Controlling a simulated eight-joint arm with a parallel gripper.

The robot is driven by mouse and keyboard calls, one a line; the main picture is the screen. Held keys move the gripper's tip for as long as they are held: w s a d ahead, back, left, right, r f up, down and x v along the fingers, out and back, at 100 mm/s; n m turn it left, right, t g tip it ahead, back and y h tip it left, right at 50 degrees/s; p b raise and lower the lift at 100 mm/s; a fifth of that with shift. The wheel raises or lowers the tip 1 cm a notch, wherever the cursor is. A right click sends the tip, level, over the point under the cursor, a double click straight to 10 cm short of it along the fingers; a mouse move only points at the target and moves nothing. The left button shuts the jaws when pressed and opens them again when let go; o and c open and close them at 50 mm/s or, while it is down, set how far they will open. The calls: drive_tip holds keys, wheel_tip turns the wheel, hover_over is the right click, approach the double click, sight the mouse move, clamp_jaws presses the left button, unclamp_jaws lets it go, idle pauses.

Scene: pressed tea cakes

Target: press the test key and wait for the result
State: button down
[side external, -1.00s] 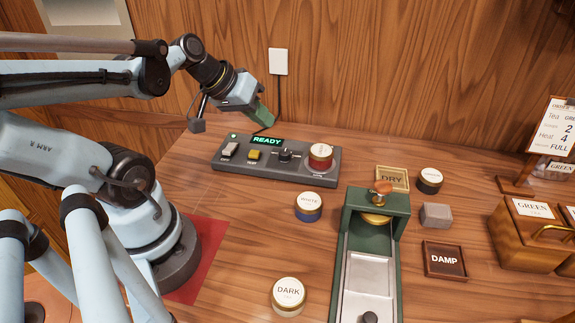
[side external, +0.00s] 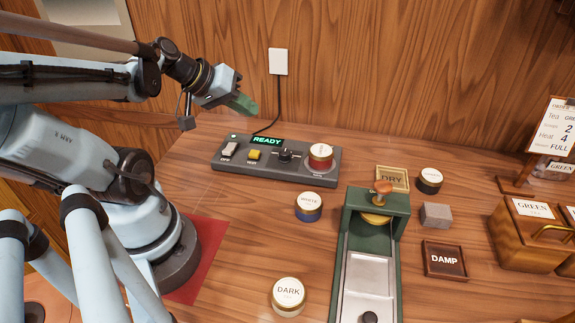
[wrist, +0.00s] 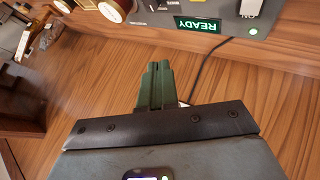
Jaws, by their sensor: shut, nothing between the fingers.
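The dark grey tester box (side external: 236,165) lies on the table by the wall. Its green display (side external: 267,140) reads READY and also shows upside down in the wrist view (wrist: 198,24). A yellow key (side external: 254,155) sits below the display; its label is too small to read. A pale rocker switch (side external: 229,149) is left of it, and a black knob (side external: 285,156) right of it. A red tin with a white lid (side external: 320,153) stands on the box's right end. My gripper (side external: 245,106) is shut and empty, in the air above the box, touching nothing. Its green fingers (wrist: 154,82) are together.
A black cable (side external: 279,95) runs from the wall socket (side external: 278,61) to the box. A blue tin (side external: 308,207), a DARK tin (side external: 288,296) and a green press (side external: 338,260) stand in front. DRY (side external: 400,179) and DAMP (side external: 445,260) trays lie right.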

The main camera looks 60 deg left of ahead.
sight(250, 154)
drive_tip(key=shift+f, duration=4.1)
drive_tip(key=shift+f, duration=0.15)
drive_tip(key=shift+f, duration=0.3)
drive_tip(key=shift+r, duration=0.1)
drive_tip(key=shift+r, duration=0.35)
drive_tip(key=shift+r, duration=2.5)
drive_tip(key=shift+d, duration=0.1)
